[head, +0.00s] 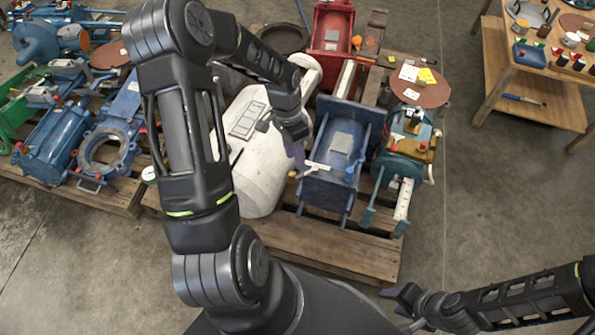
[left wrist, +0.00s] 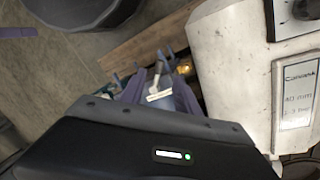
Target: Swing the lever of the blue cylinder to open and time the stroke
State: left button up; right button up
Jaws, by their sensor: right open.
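The blue cylinder (head: 340,140) lies in a blue cradle-like frame on the wooden pallet, right of a white tank. At its near end are a small blue fitting (head: 351,171) and a pale lever-like piece or tag (head: 318,166). The near end also shows in the left wrist view, with a white label (left wrist: 159,96). My left gripper (head: 297,158) hangs beside the cylinder's near left corner, close to the pale piece. I cannot tell whether it touches it or how its fingers stand. My right gripper (head: 402,298) is open and empty above the floor, low right.
The white tank (head: 262,175) stands directly left of the cylinder. A teal machine (head: 405,150) with levers is close on its right, and a red machine (head: 331,38) is behind. A wooden table (head: 500,65) stands at the far right. The floor (head: 480,200) between is clear.

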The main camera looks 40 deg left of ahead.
aim_at(306, 175)
pick_arm(q)
jog(key=b+x, duration=0.1)
jog(key=x, duration=0.6)
jog(key=shift+r, duration=0.1)
jog(key=shift+c, duration=0.4)
grip_shut()
dwell(0.8)
